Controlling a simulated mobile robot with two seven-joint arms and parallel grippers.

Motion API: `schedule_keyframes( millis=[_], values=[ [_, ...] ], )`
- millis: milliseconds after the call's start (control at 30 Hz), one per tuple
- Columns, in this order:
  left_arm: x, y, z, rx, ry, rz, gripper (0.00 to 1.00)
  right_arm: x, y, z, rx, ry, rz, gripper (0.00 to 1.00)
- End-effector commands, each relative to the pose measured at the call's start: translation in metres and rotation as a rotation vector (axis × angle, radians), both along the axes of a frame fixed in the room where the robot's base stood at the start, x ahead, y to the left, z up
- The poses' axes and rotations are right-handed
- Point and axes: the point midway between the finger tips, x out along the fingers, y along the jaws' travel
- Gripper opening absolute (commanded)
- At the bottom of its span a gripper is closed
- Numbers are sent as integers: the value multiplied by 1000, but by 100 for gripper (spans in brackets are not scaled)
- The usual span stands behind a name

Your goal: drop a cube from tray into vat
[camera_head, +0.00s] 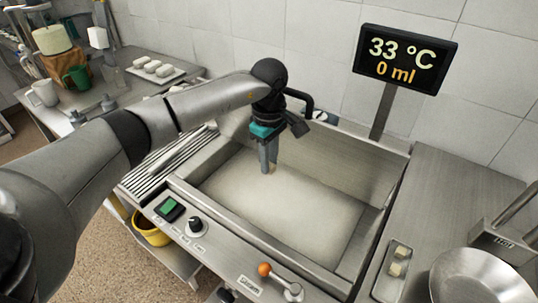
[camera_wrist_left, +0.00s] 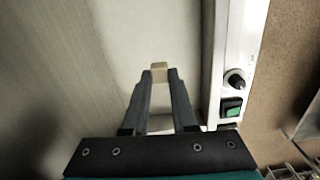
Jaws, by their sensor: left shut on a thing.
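The vat (camera_head: 330,165) is a rectangular steel basin with a pale, cloudy bottom in the middle of the head view. My left gripper (camera_head: 269,168) points down inside its outline. In the wrist view the left gripper (camera_wrist_left: 160,78) is shut on a small tan cube (camera_wrist_left: 159,66) at its fingertips, over the pale vat area. In the head view the cube is mostly hidden by the fingers. My right gripper is not in view.
A display (camera_head: 405,58) reading 33 °C and 0 ml stands behind the vat. An orange-knobbed lever (camera_head: 265,269) and a black knob (camera_head: 195,224) sit on its front edge. A metal bowl (camera_head: 482,278) stands at the right. A drain rack (camera_head: 165,160) lies left.

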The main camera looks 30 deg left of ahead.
Motion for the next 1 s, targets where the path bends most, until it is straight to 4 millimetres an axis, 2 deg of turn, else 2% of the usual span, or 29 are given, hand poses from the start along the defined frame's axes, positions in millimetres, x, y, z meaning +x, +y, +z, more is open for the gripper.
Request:
schedule_keyframes(
  millis=[67, 333, 367, 633, 667, 1000],
  values=[
    [0, 0, -7, -1, 0, 0, 0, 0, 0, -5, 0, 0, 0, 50],
    [0, 0, -6, 0, 0, 0, 0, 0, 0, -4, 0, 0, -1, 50],
    [0, 0, -6, 0, 0, 0, 28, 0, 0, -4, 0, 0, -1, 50],
    [0, 0, -6, 0, 0, 0, 58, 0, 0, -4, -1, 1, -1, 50],
    [0, 0, -6, 0, 0, 0, 60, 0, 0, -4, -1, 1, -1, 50],
    [1, 0, 0, 1, -2, 0, 60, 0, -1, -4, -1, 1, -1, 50]
  ],
)
